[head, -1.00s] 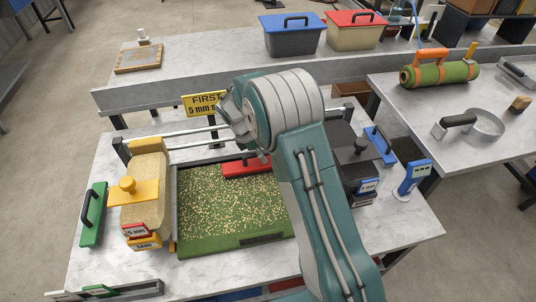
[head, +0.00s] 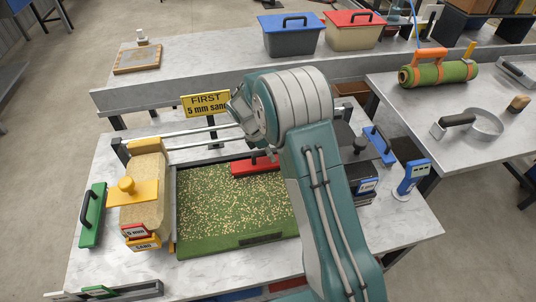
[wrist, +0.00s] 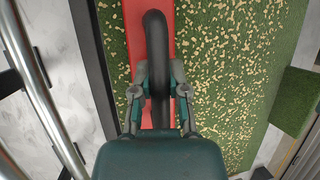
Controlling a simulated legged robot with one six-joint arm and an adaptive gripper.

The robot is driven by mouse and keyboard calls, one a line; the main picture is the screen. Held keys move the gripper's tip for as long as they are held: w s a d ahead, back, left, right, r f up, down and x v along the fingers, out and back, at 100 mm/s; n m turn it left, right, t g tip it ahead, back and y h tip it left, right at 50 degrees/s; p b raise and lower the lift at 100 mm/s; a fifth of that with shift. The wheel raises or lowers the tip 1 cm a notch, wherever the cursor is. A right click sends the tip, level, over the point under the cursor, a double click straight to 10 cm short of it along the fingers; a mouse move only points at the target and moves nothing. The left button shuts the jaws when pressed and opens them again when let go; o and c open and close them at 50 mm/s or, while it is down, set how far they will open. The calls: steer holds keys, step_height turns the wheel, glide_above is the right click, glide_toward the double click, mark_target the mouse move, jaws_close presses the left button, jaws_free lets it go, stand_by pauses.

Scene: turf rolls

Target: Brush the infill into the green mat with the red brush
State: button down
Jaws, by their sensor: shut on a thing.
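The green mat (head: 222,222) lies in a dark frame on the near table, with pale infill grains (head: 228,198) scattered over most of it. The red brush (head: 256,165) lies across the back of the mat, partly hidden by my arm in the head view. In the wrist view, my gripper (wrist: 160,95) is shut on the dark handle of the red brush (wrist: 133,22). Grains show on both sides of the brush there, more densely to its right. The gripper fingers are hidden behind my arm in the head view.
Two rails (head: 190,140) run along the back. A yellow sign (head: 206,105) reads "FIRST 5 mm sand". A blue gauge (head: 414,176) stands at the right.

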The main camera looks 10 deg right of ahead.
steer(key=shift+r, duration=0.1)
steer(key=shift+r, duration=3.4)
